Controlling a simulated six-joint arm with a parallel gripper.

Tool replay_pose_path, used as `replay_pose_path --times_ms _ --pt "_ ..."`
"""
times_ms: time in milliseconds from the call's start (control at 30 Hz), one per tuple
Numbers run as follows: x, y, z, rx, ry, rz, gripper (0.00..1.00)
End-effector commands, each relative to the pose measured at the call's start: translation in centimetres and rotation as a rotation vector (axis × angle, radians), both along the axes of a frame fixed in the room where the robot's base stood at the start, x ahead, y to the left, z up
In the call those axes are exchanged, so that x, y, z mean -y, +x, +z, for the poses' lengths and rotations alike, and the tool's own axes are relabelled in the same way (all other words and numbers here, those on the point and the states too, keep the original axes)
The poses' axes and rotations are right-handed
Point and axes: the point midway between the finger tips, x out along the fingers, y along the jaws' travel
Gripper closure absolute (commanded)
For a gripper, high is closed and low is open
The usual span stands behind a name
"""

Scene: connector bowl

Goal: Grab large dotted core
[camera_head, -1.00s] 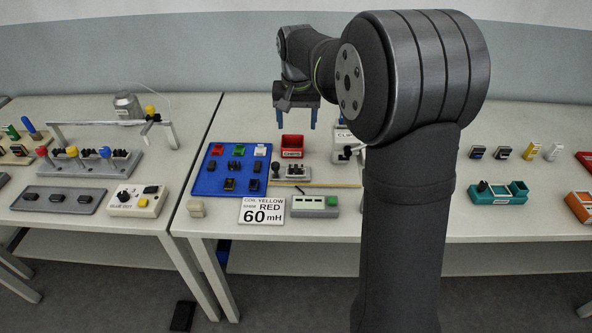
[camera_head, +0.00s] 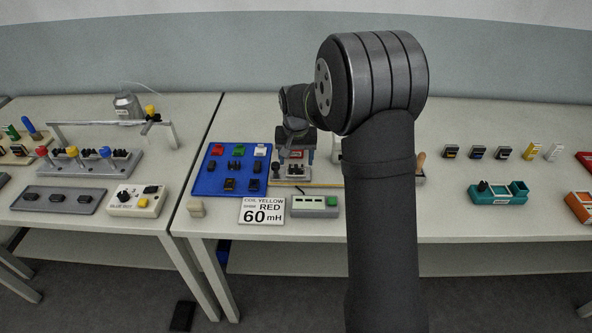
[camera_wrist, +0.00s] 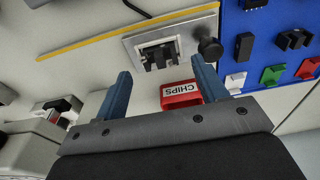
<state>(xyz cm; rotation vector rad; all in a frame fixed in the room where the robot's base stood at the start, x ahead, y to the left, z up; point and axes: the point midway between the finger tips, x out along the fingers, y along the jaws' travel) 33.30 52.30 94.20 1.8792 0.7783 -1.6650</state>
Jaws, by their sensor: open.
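The blue board (camera_head: 205,183) at the left of my table carries several small dark parts, among them a dark block (camera_head: 229,184) and another (camera_head: 253,185) in its front row. Dots are too small to make out, so I cannot tell which is the large dotted core. In the wrist view, a dark U-shaped part (camera_wrist: 293,39) and a narrow dark block (camera_wrist: 244,46) lie on the board. My gripper (camera_wrist: 160,70) has its two blue fingers apart with nothing between them.
A black knob (camera_wrist: 210,50) stands beside the fixture. Red, green and white pieces sit in the board's back row. A yellow strip (camera_head: 335,185) lies in front of the fixture, then the 60 mH sign (camera_head: 262,211) and a meter box (camera_head: 315,206).

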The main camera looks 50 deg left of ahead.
Motion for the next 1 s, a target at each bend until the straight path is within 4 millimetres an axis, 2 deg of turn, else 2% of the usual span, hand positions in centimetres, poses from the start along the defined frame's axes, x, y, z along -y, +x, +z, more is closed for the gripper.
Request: replay_pose_path --times_ms 100,167,400,600,667,867,1000 --pt "-0.1 0.1 -2.0 -0.002 -0.004 0.0 0.35" --pt "-0.2 0.1 -2.6 -0.002 -0.002 0.0 0.35" --pt "-0.3 0.2 -2.9 -0.001 0.001 0.001 0.35" --pt "-0.3 0.2 -2.8 -0.001 0.001 0.001 0.74" --pt "-0.3 0.2 -2.8 -0.001 0.001 0.001 0.84" --pt "-0.3 0.2 -2.8 0.0 0.001 0.001 0.84" --pt "-0.3 0.2 -1.9 0.001 0.002 0.001 0.84"
